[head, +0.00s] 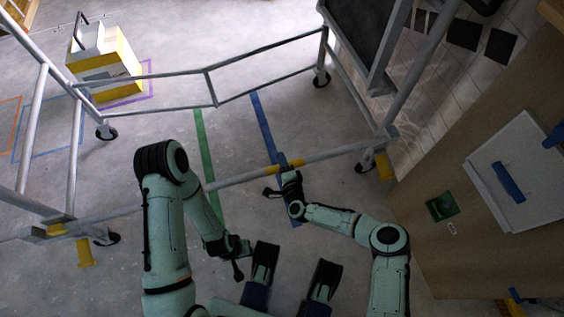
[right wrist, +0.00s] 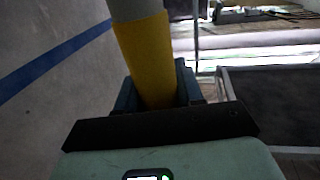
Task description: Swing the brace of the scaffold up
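The scaffold's brace (head: 335,152) is a long grey tube with yellow sleeves. In the head view it runs low across the near side of the scaffold (head: 210,87), between its two end frames. My right gripper (head: 284,163) is at a yellow sleeve right of the tube's middle. In the right wrist view the yellow sleeve (right wrist: 146,50) lies between the blue fingers (right wrist: 155,97), which appear to touch it on both sides. My left gripper (head: 244,247) is below the brace in the picture, apart from it and apparently empty; its fingers are too small to judge.
The scaffold stands on castors (head: 106,132). A yellow and white box (head: 105,75) with a handle is at the back left. A brown board (head: 430,255) with a white panel (head: 520,170) is at the right. Green and blue tape (head: 203,145) marks the bare floor.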

